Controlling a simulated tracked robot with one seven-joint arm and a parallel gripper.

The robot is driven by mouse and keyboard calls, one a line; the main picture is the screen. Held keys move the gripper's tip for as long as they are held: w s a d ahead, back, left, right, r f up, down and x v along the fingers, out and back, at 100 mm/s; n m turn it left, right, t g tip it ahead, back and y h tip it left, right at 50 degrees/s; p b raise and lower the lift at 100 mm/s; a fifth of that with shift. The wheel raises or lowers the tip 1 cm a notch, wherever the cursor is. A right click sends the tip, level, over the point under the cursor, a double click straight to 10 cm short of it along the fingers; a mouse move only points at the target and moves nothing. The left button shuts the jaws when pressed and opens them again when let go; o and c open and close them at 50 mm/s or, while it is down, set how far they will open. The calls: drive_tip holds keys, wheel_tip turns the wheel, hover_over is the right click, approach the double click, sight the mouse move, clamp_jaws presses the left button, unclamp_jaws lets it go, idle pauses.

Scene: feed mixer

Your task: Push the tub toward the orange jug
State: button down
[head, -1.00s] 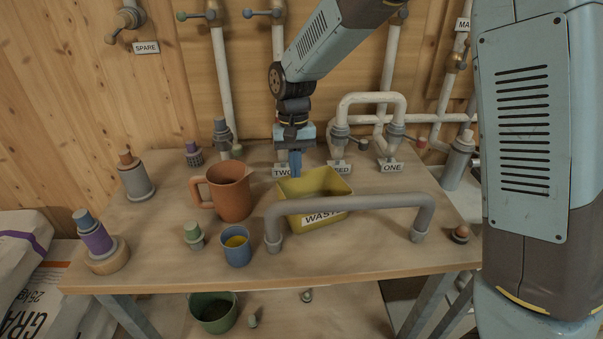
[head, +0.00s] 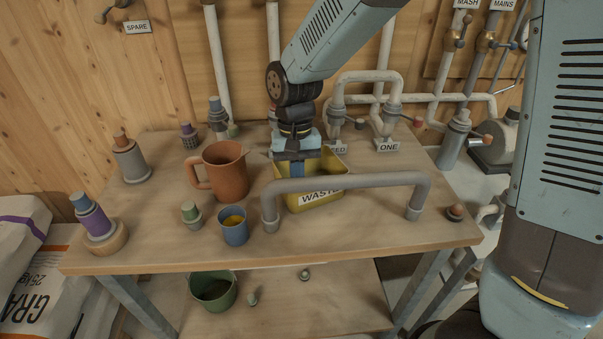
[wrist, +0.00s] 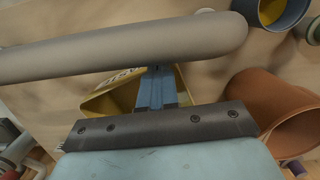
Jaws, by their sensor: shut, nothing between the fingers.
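The tub (head: 322,197) is yellow, labelled WASTE, and stands on the bench behind the grey pipe rail. The orange jug (head: 225,172) stands upright left of it, with bare bench between them. My gripper (head: 297,171) is shut and empty, its blue fingers pointing down at the tub's left part, seemingly within its opening; contact with a wall cannot be told. In the wrist view the fingers (wrist: 157,82) overlap the yellow tub (wrist: 125,92), and the jug (wrist: 275,100) lies to the right. My wrist hides the tub's back left corner.
The grey pipe rail (head: 345,181) arches across the tub's front. A blue cup (head: 234,228) with yellow contents and a green-topped fitting (head: 191,213) stand in front of the jug. Pipes and valves with labels (head: 388,147) line the back.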

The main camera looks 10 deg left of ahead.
drive_tip(key=shift+d+f, duration=0.1)
drive_tip(key=shift+f, duration=0.2)
drive_tip(key=w, duration=0.2)
drive_tip(key=shift+w+a, duration=0.3)
drive_tip(key=shift+a, duration=0.05)
